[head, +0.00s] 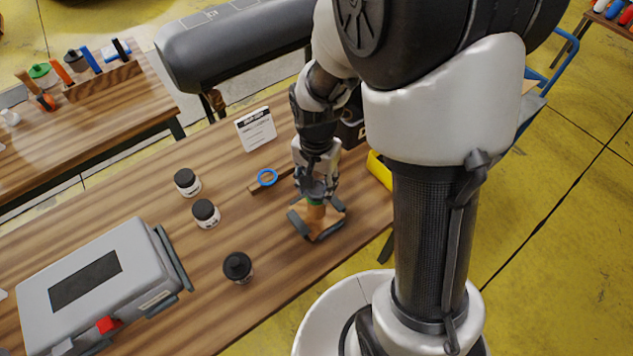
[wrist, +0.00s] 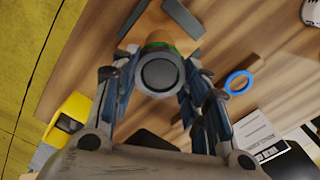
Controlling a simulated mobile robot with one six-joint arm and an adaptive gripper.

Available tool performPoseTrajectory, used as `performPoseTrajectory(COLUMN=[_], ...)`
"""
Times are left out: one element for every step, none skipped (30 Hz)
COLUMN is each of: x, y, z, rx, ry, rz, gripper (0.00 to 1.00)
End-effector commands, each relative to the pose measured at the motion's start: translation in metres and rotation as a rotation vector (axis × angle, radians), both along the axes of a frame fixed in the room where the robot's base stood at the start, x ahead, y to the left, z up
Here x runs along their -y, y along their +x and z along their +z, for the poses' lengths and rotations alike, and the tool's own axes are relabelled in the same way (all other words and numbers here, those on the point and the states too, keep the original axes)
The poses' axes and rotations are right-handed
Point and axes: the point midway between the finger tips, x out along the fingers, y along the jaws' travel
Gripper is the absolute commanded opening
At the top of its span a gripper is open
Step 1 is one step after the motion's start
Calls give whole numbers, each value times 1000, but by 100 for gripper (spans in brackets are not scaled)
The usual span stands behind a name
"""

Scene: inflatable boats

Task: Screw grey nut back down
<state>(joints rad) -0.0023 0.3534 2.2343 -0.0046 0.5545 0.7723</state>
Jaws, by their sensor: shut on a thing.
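The grey nut (wrist: 159,72) is a round dark-grey cap with a lighter rim, seen end-on in the wrist view. It sits at the top of an orange-brown fitting with a green band (head: 315,203). The fitting stands upright on a small wooden block with grey side pieces (head: 329,218) on the bench. My gripper (head: 316,188) points down over it, and its blue-grey fingers (wrist: 159,78) are closed on both sides of the nut. The threads under the nut are hidden, so I cannot tell how far it is seated.
A blue ring (head: 267,177) lies just left of my gripper, with a printed card (head: 256,128) behind. Several dark-lidded jars, including one near the front (head: 237,267), and a grey case (head: 95,285) stand left. A yellow object (head: 380,170) is close on the right.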

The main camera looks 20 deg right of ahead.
Motion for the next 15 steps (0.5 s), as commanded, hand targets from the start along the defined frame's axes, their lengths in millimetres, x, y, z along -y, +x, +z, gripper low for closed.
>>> performPoseTrajectory(x=[0,0,0,0,0,0,0,0,0,0,0,0,0,0,0], y=[0,0,0,0,0,0,0,0,0,0,0,0,0,0,0], z=[1,1,1,1,1,1,1,1,1,1,0,0,0,0,0], rx=[0,-1,-1,-1,-1,-1,-1,-1,0,0,0,0,0,0,0], ry=[0,0,0,0,0,0,0,0,0,0,0,0,0,0,0], rz=[-64,-112,-174,-218,-261,-310,-342,-369,-395,-410,-418,-424,-425,-425,-424], gripper=[30,30,30,30,30,30,30,30,30,30,30,30,30,30,30])
